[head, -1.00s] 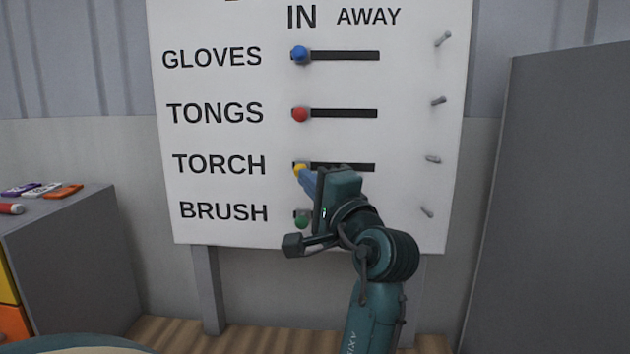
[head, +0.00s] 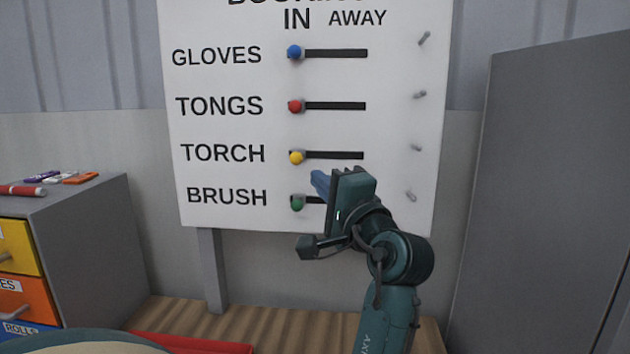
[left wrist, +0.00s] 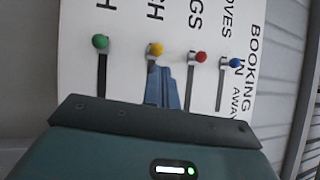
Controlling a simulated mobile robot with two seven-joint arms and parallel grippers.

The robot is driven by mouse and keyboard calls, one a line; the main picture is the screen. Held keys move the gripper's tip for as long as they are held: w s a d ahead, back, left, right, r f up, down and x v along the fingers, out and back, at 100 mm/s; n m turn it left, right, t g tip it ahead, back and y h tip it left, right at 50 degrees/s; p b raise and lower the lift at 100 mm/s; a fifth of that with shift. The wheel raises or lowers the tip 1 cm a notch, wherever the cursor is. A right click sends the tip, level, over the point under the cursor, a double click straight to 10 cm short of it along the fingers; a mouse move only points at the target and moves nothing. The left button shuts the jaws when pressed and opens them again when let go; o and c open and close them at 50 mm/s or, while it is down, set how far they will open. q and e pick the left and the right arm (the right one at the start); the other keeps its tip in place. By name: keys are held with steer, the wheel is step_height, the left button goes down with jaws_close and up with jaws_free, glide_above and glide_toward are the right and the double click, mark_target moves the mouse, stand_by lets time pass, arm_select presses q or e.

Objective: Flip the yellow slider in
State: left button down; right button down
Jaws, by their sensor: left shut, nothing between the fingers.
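The yellow slider (head: 297,157) is at the left end of the TORCH slot, under the IN heading of the white board (head: 400,215). It also shows in the left wrist view (left wrist: 155,49), just beyond my fingertips. My left gripper (head: 319,182) is shut and empty, with its blue fingers below and right of the yellow slider, apart from it in the head view. Blue (head: 295,52), red (head: 296,106) and green (head: 298,203) sliders also stand at the left ends of their slots. My gripper hides part of the BRUSH slot. My right gripper is not in view.
Several pegs stick out along the board's right side, one of them a peg (head: 420,94) by the TONGS row. A grey cabinet (head: 545,180) stands at the right. A drawer unit (head: 95,240) with small items on top stands at the left.

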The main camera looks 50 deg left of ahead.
arm_select(q)
steer(key=b+v, duration=0.1)
steer(key=v, duration=0.6)
steer(key=shift+f+b, duration=0.2)
steer(key=shift+b, duration=0.15)
